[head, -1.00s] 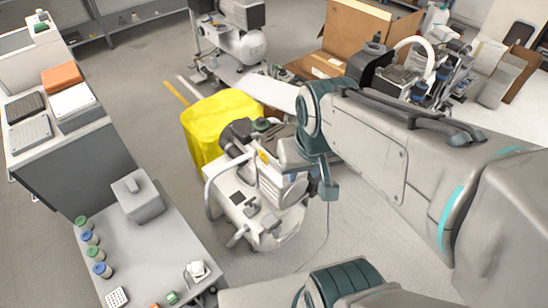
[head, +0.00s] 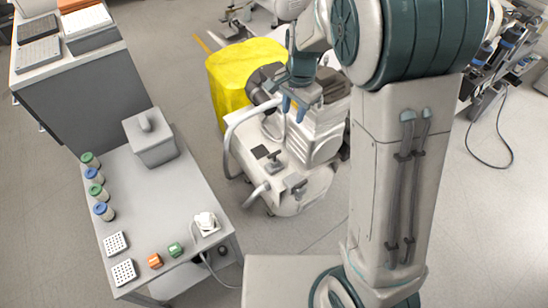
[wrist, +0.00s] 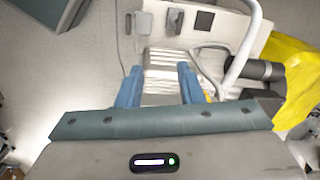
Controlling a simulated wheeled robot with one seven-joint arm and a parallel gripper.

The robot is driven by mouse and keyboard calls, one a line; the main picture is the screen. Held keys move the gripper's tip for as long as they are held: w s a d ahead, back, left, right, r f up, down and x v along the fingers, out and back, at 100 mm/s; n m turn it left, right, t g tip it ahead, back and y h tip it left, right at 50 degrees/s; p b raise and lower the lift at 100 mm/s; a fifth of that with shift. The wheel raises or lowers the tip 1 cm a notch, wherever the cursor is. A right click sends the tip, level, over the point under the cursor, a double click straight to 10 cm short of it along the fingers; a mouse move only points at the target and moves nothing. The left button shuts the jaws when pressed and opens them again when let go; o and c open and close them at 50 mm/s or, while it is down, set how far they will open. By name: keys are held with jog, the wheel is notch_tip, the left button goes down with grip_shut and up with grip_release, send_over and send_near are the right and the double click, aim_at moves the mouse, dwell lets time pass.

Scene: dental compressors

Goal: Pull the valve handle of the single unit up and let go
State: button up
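The single unit (head: 310,150) is a white compressor with a white tube frame, standing on the floor. Its front panel has a dark square (head: 260,151), a dark T-shaped handle (head: 275,162) and a grey lever-like part (head: 296,184); I cannot tell for certain which is the valve handle. My gripper (head: 294,108) hangs over the rear part of the unit, behind the panel, with its blue fingers apart and empty. In the wrist view my gripper (wrist: 160,85) has the ribbed white housing between and beyond its fingers. The T-shaped handle (wrist: 175,19) shows beyond them, near the top edge.
A yellow-covered thing (head: 233,80) stands close behind the unit, with a dark cylinder (wrist: 255,69) beside it. A grey table (head: 165,200) with jars and a box is at the left. Other equipment (head: 505,50) is at the far right. Floor between table and unit is free.

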aim_at(274, 154)
jog(key=w+a+f+b, duration=0.1)
jog(key=f+b, duration=0.1)
jog(key=f, duration=0.6)
jog(key=w+a+f+m+b, duration=0.1)
jog(key=w+a+f+b, duration=0.1)
jog(key=f, duration=0.7)
jog(key=w+a+f+m+b, duration=0.1)
jog(key=a+f+b, duration=0.1)
jog(key=f, duration=0.7)
jog(key=shift+w+h+b, duration=0.2)
jog(key=shift+h+b, duration=0.2)
jog(key=shift+b, duration=0.4)
